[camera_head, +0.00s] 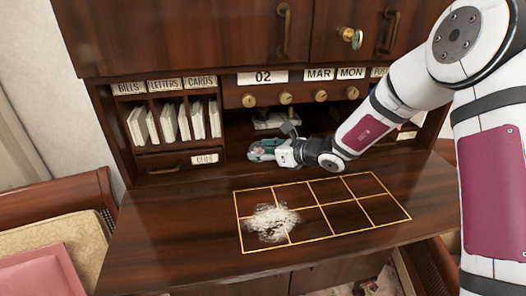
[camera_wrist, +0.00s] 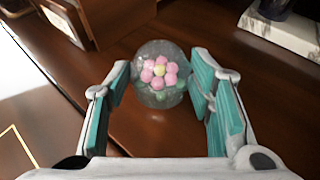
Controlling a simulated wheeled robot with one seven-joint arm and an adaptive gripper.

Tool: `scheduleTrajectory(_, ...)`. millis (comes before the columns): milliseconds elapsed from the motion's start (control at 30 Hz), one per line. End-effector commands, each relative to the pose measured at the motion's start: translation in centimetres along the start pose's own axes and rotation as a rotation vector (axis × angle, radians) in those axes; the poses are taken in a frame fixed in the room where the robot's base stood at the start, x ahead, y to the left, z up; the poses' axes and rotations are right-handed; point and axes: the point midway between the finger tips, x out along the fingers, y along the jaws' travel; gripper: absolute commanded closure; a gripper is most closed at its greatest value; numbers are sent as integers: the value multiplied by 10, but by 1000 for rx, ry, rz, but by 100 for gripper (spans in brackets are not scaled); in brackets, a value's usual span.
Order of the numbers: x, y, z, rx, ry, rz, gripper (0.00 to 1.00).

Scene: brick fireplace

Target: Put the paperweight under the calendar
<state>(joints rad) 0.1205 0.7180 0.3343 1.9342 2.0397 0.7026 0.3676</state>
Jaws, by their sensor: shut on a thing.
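The paperweight (camera_wrist: 158,70) is a clear glass ball with pink flowers and a yellow centre inside. In the wrist view it sits between the teal finger pads of my gripper (camera_wrist: 160,84), which is shut on it. In the head view my gripper (camera_head: 262,150) is low over the back of the desk, in front of the open space below the calendar; its fingers mostly hide the ball there. The calendar (camera_head: 319,74) is a row of white cards reading 02, MAR and MON on the desk's upper front, above several brass knobs.
A pale block (camera_head: 272,121) with a dark object on it stands in the open space. Slots with envelopes (camera_head: 170,122) are on the left. The desk top (camera_head: 180,215) bears a gold-lined grid (camera_head: 365,212) with a white patch. A chair (camera_head: 60,240) stands left.

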Motion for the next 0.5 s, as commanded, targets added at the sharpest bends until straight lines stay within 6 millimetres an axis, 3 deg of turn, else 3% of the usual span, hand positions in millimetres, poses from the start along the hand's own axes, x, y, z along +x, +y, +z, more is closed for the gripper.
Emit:
scheduleTrajectory(67, 1, 0, -2, 1, -1, 1, 96)
scheduleTrajectory(100, 1, 0, -2, 1, 1, 0, 43)
scheduleTrajectory(167, 1, 0, -2, 1, 1, 0, 32)
scheduleTrajectory(500, 0, 0, 0, 0, 0, 0, 32)
